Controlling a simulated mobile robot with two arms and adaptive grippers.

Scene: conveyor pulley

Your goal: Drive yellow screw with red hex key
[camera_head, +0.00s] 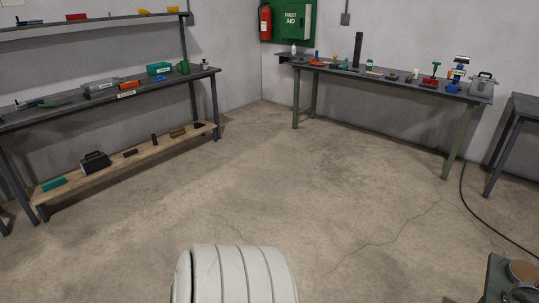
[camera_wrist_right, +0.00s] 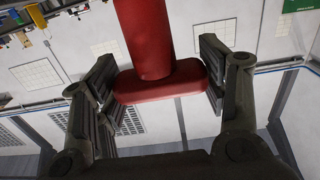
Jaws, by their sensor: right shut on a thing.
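My right gripper (camera_wrist_right: 160,84) shows only in the right wrist view, shut on the red hex key (camera_wrist_right: 150,40). The key's thick red shaft runs up out of the top of that picture, and its rounded red crossbar lies between the two finger pads. The far end of the key is out of frame. I cannot make out the yellow screw in either view. My left gripper is in neither view.
A dark green fixture with a round brown part (camera_head: 523,271) is cut off at the bottom right. A workbench (camera_head: 200,74) with tools stands at the left, another (camera_head: 425,84) at the back right. A cable (camera_head: 478,205) lies at the right. The middle floor is clear.

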